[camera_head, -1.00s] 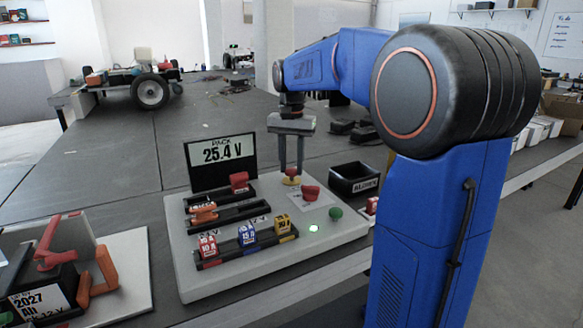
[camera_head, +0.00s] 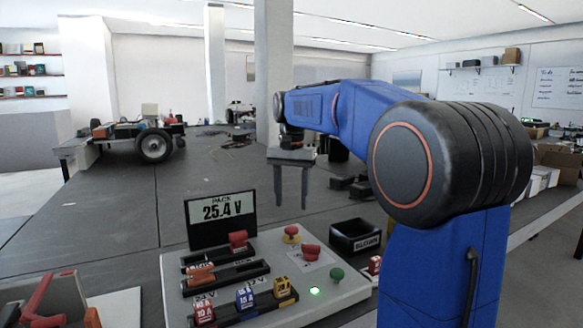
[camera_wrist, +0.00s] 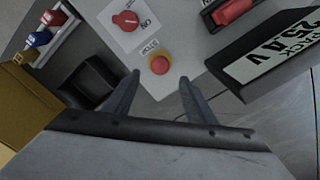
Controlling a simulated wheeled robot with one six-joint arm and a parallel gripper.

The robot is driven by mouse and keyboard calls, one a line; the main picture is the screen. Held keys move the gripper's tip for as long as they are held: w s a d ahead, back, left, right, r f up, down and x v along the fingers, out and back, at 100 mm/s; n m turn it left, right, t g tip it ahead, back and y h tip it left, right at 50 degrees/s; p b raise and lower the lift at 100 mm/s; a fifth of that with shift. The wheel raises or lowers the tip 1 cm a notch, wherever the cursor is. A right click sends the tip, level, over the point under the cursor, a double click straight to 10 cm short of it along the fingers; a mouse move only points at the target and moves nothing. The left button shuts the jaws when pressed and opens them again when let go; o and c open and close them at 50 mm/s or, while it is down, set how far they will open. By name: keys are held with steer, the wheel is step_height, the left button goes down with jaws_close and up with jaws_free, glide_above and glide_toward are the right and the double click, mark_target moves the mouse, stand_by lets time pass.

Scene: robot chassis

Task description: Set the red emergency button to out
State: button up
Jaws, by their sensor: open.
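The red emergency button (camera_head: 291,230) sits on a yellow base at the back of the light grey panel (camera_head: 345,293). In the wrist view the red emergency button (camera_wrist: 160,63) has a STOP label beside it. My gripper (camera_head: 292,204) is open and empty, pointing down above the button and apart from it. In the wrist view my gripper (camera_wrist: 160,78) shows two spread fingers, with the button just beyond and between their tips. I cannot tell from these views whether the button is pressed in or out.
A red rotary knob (camera_head: 310,252) with an ON label, a green button (camera_head: 337,274) and a lit green lamp (camera_head: 315,291) are nearby. A display (camera_head: 221,210) reads 25.4 V. A black bin (camera_head: 355,236) stands at the right. Coloured fuses (camera_head: 245,298) sit in front.

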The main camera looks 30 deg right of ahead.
step_height(320, 180, up, 10)
stand_by(0.4)
stand_by(0.4)
